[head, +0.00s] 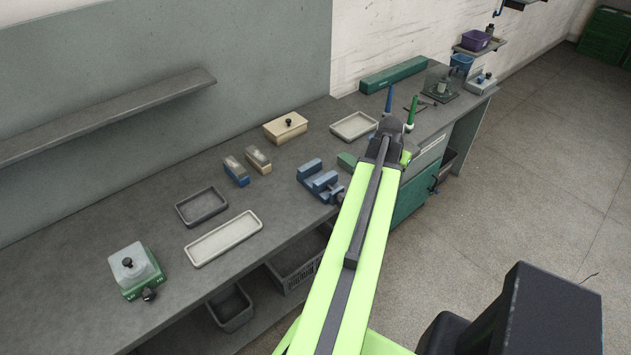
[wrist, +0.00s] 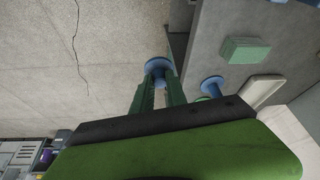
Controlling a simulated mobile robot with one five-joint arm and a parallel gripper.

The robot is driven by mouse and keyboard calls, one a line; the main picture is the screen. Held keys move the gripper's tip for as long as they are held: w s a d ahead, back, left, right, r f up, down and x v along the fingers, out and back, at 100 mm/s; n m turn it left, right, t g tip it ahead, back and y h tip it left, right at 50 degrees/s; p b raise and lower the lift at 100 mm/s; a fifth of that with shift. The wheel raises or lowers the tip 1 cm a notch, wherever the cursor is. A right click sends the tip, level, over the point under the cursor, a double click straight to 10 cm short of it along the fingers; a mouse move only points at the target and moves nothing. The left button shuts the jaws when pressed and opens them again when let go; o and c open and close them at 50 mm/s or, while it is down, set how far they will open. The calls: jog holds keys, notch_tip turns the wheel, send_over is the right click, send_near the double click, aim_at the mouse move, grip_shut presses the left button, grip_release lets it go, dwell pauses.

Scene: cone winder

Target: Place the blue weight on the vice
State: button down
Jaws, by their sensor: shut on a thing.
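A blue piece with a round flanged end (wrist: 158,65), which I take for the blue weight, is held between the green fingers of my gripper (wrist: 158,86). In the head view my gripper (head: 401,106) is at the far end of the arm, right of the vice; I cannot clearly make out the weight there. The blue vice (head: 319,182) stands near the bench's front edge, left of my arm. Its top looks bare. Another blue round-topped piece (wrist: 212,84) shows beside my gripper in the wrist view.
A green block (wrist: 245,50) and a pale tray (wrist: 262,90) lie near my gripper. A wooden box (head: 286,127), two small blocks, a dark tray (head: 202,206) and a long pale tray (head: 224,238) lie left of or behind the vice. Open floor is at the right.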

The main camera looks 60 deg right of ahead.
jog(key=w+a+r+n+t+y+p, duration=0.2)
jog(key=w+n+t, duration=0.1)
jog(key=w+n, duration=0.55)
jog(key=w+a+r+n+t+y+p, duration=0.25)
jog(key=w+n, duration=0.25)
jog(key=n, duration=0.6)
jog(key=shift+g, duration=0.25)
jog(key=w+f+b, duration=0.2)
jog(key=w, duration=0.1)
jog(key=w+a+f+b, duration=0.1)
jog(key=w+f+b, duration=0.2)
jog(key=w, duration=0.1)
jog(key=w+f+b, duration=0.2)
jog(key=w+b, duration=0.1)
jog(key=w, duration=0.1)
jog(key=shift+a+f, duration=0.15)
jog(key=shift+a, duration=0.15)
jog(key=shift+w, duration=0.15)
notch_tip(320, 180, down, 4)
jog(key=b, duration=0.4)
jog(key=shift+f, duration=0.15)
jog(key=shift+r, duration=0.25)
jog(key=c, duration=1.6)
grip_release()
